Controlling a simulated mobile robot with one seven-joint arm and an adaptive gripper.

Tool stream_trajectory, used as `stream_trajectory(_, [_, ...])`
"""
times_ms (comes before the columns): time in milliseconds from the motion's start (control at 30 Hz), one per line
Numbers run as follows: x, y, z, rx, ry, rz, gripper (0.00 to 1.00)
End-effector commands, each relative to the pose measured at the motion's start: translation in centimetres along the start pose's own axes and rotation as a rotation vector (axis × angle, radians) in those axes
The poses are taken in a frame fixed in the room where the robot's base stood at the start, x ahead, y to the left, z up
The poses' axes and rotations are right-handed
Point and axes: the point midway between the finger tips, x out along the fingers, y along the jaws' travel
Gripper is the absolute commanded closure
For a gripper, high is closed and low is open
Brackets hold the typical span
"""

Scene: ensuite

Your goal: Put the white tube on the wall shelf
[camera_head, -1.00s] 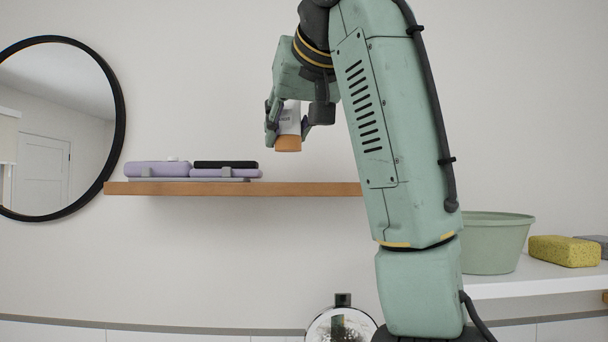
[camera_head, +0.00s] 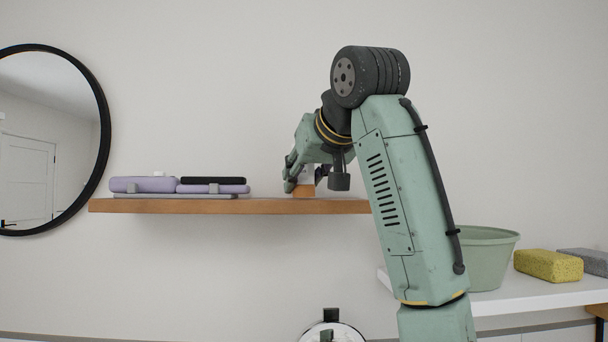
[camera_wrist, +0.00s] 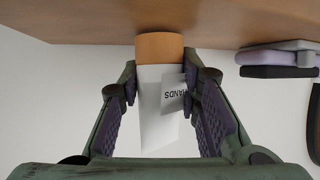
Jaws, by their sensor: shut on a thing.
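The white tube (camera_wrist: 152,110) has an orange-brown cap and a label reading "HANDS". My gripper (camera_wrist: 162,95) is shut on it, one finger on each side, in the wrist view. In the head view my gripper (camera_head: 305,180) is at the right part of the wall shelf (camera_head: 240,206), with the tube's cap (camera_head: 304,191) pointing down at the shelf top. The cap appears at or just above the wood; I cannot tell whether it touches. The fingers hide much of the tube in the head view. The shelf (camera_wrist: 220,22) also fills the top of the wrist view.
Purple and black cases (camera_head: 180,185) lie on a grey tray at the shelf's left. A round mirror (camera_head: 104,140) hangs left of the shelf. A green basin (camera_head: 485,258) and a yellow sponge (camera_head: 548,265) stand on a white counter at right. Shelf between cases and gripper is clear.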

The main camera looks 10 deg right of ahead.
Motion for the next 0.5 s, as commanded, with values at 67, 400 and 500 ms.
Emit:
stream_trajectory(67, [-0.04,-0.02,-0.04,0.000,0.001,0.000,1.00])
stream_trajectory(400, [0.13,-0.04,0.27,0.000,0.000,0.000,0.63])
stream_trajectory(500, [0.13,-0.03,0.28,0.000,0.000,0.000,0.56])
